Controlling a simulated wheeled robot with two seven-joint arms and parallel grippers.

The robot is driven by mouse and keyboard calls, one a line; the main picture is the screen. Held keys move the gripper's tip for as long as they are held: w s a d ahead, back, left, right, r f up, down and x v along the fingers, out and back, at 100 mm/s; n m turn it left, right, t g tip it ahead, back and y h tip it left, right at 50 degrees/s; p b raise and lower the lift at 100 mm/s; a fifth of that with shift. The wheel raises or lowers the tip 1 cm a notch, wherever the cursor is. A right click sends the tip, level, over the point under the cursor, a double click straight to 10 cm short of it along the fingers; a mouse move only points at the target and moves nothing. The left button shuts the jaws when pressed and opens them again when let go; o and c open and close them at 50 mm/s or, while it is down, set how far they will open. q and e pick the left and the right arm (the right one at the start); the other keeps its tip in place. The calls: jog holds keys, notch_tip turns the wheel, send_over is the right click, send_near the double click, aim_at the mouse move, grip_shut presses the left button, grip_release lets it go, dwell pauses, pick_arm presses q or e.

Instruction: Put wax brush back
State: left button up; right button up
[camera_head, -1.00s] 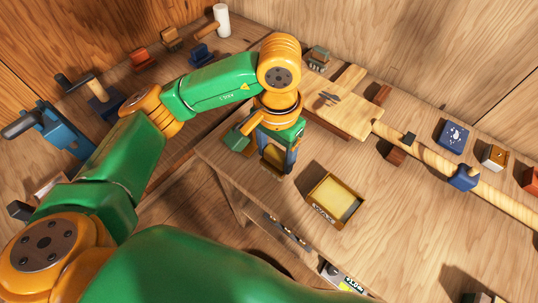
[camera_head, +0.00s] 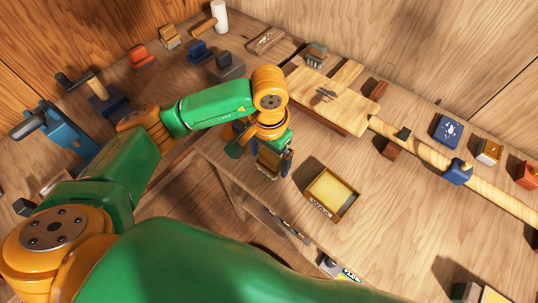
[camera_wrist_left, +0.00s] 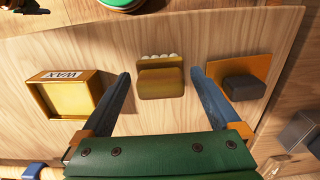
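The wax brush (camera_wrist_left: 160,82), a yellow-brown block with a row of pale bristles, lies between my left fingers in the left wrist view. Gaps show on both sides of it. In the head view it appears (camera_head: 268,162) below my left wrist, partly covered. My left gripper (camera_wrist_left: 158,76) is open, with blue fingers apart on either side of the brush. An open yellow box labelled WAX (camera_wrist_left: 91,94) stands to the left in the wrist view; in the head view it stands to the right of the gripper (camera_head: 348,206). My right gripper is not in view.
An orange plate with a dark block (camera_wrist_left: 245,87) lies just right of my fingers in the wrist view. In the head view, a pale wooden board (camera_head: 345,112) and a long rod (camera_head: 430,155) lie behind the box.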

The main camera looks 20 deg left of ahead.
aim_at(269, 157)
pick_arm(q)
jog(key=shift+r, duration=0.1)
jog(key=shift+r, duration=0.3)
notch_tip(269, 157, up, 12)
jog(key=shift+f+b, duration=0.2)
jog(key=shift+b, duration=0.2)
jog(key=shift+f, duration=0.1)
